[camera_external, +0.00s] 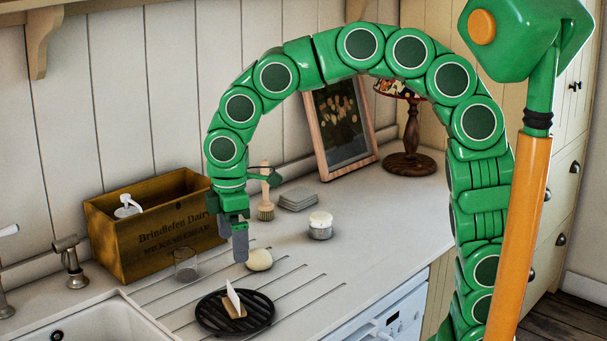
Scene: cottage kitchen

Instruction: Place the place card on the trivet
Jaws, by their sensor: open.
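The white place card (233,296) stands upright in a small wooden holder (235,311). The holder appears to rest on the round black slatted trivet (207,317), near its middle. The trivet lies on the grooved drainboard beside the sink. My gripper (233,246) is open and empty, pointing down above and behind the card, apart from it. A pale round soap-like object (259,260) sits just right of the fingertips; whether the fingers touch it cannot be told.
A wooden crate (140,262) and a clear glass (185,266) stand left of my gripper. A brush (265,207), grey stacked coasters (298,200), a lidded jar (320,227), a picture frame and a lamp (408,162) stand behind. The counter's right part is clear.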

